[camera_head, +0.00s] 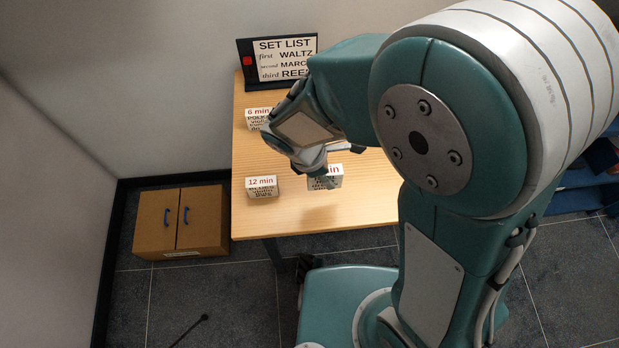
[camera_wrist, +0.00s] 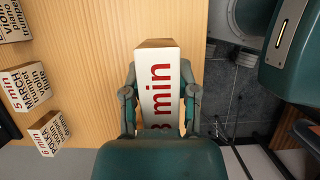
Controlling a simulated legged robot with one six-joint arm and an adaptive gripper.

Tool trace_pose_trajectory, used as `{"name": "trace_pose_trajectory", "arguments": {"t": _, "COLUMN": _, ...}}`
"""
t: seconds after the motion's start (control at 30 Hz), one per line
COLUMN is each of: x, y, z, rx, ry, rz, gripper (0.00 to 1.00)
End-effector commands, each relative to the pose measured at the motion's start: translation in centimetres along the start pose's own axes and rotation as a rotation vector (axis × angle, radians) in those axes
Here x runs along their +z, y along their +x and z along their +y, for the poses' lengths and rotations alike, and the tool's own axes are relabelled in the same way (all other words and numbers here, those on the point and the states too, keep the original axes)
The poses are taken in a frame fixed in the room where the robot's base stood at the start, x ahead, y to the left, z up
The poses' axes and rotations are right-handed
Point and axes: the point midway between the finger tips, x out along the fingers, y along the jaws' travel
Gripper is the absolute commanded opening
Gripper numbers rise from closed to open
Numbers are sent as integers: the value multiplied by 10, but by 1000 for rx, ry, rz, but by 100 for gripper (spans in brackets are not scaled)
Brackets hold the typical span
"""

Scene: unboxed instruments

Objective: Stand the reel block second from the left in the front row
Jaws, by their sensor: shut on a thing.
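My gripper (camera_wrist: 160,105) is shut on a white-faced block (camera_wrist: 158,85) with wooden sides; its label ends in "min", and the partly covered digit looks like 3 or 8. In the head view this block (camera_head: 326,179) is upright over the front part of the table, seemingly a little above it. Its dance name is too small to read. A "12 min" block (camera_head: 262,187) stands to its left near the front edge. Behind are the "6 min" polka block (camera_head: 258,114) and, in the wrist view, the "5 min" march block (camera_wrist: 27,86) and another block (camera_wrist: 13,22).
A black set list sign (camera_head: 281,62) naming waltz, march and reel stands at the table's back. The wooden table (camera_head: 365,205) is bare right of the held block. A cabinet (camera_head: 182,222) with blue handles stands on the floor at left. My arm hides the table's back right.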

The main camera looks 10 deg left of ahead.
Motion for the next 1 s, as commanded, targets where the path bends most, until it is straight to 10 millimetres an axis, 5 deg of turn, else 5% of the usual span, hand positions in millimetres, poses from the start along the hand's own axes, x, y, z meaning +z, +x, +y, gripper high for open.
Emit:
{"name": "trace_pose_trajectory", "arguments": {"t": 0.6, "x": -58, "y": 54, "z": 35, "rx": -3, "ry": -2, "rz": -3, "gripper": 0}}
{"name": "trace_pose_trajectory", "arguments": {"t": 1.0, "x": -63, "y": 70, "z": 35, "rx": 1, "ry": 0, "rz": 3, "gripper": 0}}
